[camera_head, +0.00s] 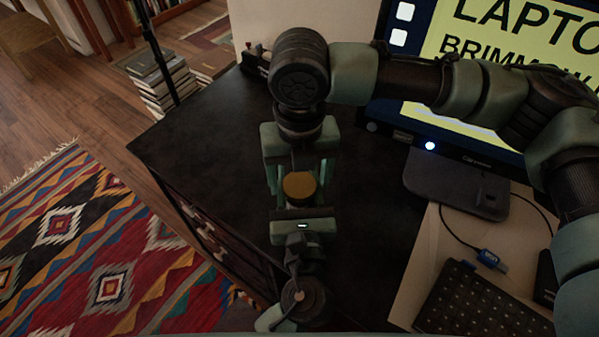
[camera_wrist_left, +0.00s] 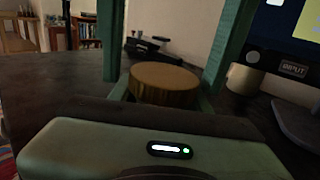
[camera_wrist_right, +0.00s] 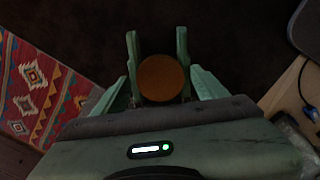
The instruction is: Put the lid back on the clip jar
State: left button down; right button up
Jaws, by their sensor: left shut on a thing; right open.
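The round golden-brown lid (camera_head: 300,186) shows between my two grippers in the head view. It also shows in the left wrist view (camera_wrist_left: 164,84) and, from above, in the right wrist view (camera_wrist_right: 162,78). The clip jar is hidden under the lid and behind my grippers. My left gripper (camera_head: 302,200) comes from the near side and is shut on the jar below the lid. My right gripper (camera_head: 299,172) comes from above and is open, its fingers on either side of the lid. I cannot tell whether the lid sits fully flat.
The dark desk top (camera_head: 210,130) is clear to the left. A monitor (camera_head: 500,60) on a dark stand (camera_head: 455,187) stands at the right. A keyboard (camera_head: 480,305) and a blue USB plug (camera_head: 491,259) lie at the near right. A patterned rug (camera_head: 95,255) covers the floor.

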jog(key=c, duration=1.4)
jog(key=o, duration=1.5)
jog(key=shift+r, duration=0.15)
jog(key=shift+r, duration=2.15)
jog(key=o, duration=0.5)
notch_tip(320, 180, up, 12)
